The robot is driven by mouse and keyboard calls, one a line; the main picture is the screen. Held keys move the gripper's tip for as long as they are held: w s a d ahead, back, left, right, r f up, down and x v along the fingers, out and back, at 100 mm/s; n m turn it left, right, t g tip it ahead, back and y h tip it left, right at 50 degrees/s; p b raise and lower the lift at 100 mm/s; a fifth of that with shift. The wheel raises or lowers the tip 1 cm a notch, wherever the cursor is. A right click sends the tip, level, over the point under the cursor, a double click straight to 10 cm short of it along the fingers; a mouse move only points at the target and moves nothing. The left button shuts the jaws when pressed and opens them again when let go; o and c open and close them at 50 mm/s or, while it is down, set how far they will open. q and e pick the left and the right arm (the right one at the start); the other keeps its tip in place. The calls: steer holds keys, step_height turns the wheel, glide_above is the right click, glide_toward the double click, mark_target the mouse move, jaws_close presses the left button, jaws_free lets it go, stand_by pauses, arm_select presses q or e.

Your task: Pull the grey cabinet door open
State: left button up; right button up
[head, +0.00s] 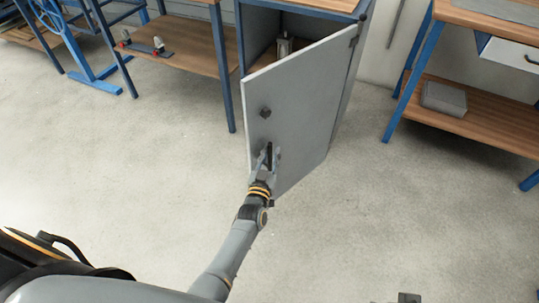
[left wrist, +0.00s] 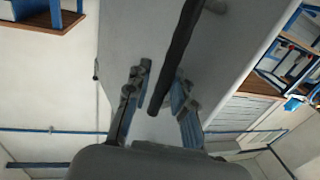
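The grey cabinet door (head: 305,105) stands swung well open, hinged at its right edge. The cabinet's interior (head: 262,35) shows behind it. The door has a dark bar handle, with its upper mount (head: 265,112) visible in the head view. My left gripper (head: 268,155) is at the lower part of the handle, close to the door face. In the left wrist view, the dark handle bar (left wrist: 178,50) runs between the two fingers (left wrist: 162,78), with small gaps visible on both sides. The fingers look open around it. My right gripper is not clearly visible.
A metal container (head: 284,46) stands inside the cabinet. A wooden-shelved workbench (head: 180,45) is to the left. Another bench with a grey box (head: 444,98) on its shelf is to the right. The concrete floor (head: 130,165) in front is clear.

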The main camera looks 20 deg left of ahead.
arm_select(q)
steer(key=s, duration=0.7)
steer(key=shift+s+d, duration=0.25)
steer(key=shift+d, duration=0.1)
